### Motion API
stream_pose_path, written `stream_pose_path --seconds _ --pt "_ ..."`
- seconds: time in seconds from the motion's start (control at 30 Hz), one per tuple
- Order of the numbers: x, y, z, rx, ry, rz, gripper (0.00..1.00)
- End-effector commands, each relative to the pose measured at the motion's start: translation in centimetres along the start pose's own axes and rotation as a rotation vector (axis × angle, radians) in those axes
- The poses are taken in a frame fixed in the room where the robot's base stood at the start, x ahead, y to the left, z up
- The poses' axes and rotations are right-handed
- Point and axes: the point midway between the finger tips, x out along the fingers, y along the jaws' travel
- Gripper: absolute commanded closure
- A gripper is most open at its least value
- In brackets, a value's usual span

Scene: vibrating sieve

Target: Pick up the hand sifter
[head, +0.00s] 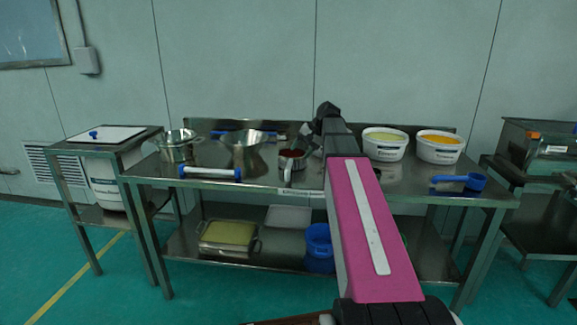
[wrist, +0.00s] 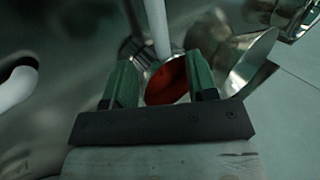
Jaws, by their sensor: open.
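The hand sifter looks to be the small metal cup (head: 285,164) with something red inside, near the front middle of the steel table. In the wrist view a round metal cup with a red inside (wrist: 168,82) shows between and beyond my two green fingers. My gripper (wrist: 160,76) is open, with the fingers apart on either side of that cup in the picture. I cannot tell how far off the cup is or whether a finger touches it.
A metal scoop-like piece (wrist: 243,62) lies close right of my fingers. A pale rod (wrist: 157,25) stands beyond the cup. The table (head: 260,184) also bears a steel bowl (head: 247,152), a blue-ended roller (head: 210,173), white tubs (head: 384,149) and a blue scoop (head: 474,181).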

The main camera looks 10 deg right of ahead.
Motion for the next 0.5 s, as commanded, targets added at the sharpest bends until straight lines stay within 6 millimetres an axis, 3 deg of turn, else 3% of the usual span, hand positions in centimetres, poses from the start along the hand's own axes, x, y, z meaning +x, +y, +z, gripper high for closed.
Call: stream_pose_path --seconds 0.1,0.5 --pt "2.0 0.0 0.1 0.0 -0.002 0.0 0.47" --pt "5.5 0.1 0.4 0.001 -0.001 0.001 0.47"
